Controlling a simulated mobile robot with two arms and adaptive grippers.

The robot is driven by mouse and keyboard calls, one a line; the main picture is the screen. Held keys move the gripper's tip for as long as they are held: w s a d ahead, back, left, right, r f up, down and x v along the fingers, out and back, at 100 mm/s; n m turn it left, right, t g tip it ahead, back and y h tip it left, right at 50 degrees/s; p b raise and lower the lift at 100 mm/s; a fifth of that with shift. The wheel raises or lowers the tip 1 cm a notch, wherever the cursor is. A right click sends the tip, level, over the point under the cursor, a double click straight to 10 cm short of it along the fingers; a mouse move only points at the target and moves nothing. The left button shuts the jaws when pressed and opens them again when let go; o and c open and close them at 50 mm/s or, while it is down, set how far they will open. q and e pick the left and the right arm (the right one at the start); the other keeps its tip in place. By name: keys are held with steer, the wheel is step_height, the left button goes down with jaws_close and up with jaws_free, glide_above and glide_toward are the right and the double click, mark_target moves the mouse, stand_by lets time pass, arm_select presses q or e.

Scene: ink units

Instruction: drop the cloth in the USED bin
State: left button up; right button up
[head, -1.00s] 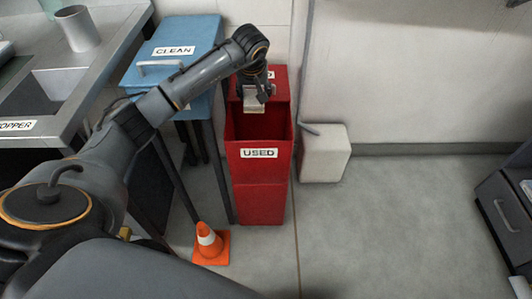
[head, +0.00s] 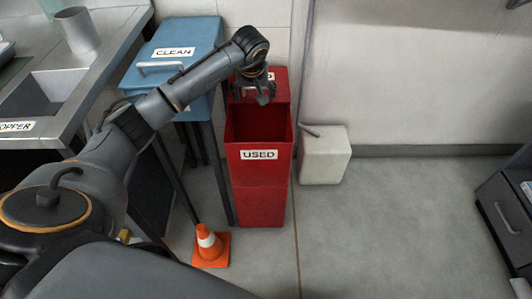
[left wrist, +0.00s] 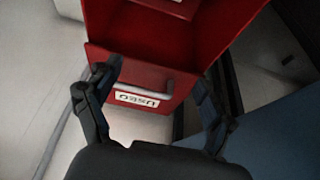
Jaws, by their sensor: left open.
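The red USED bin (head: 262,190) stands upright on the floor with its top open and a white label on its front. It also shows in the left wrist view (left wrist: 225,25), with the label upside down. My left gripper (head: 264,98) is above the back part of the bin's opening, fingers apart and empty. In the left wrist view its two fingers (left wrist: 158,75) are spread, with nothing between them but the view of the bin. The cloth is not visible in any current view; the inside of the bin is dark. My right gripper is not in view.
A blue CLEAN bin (head: 205,32) stands left of the red bin, beside a metal sink counter (head: 110,75). An orange cone (head: 210,246) is on the floor in front. A pale box (head: 325,158) stands to the right.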

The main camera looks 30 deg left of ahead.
arm_select(q)
steer(key=v, duration=1.1)
steer(key=shift+s+r, duration=0.15)
steer(key=shift+r, duration=0.15)
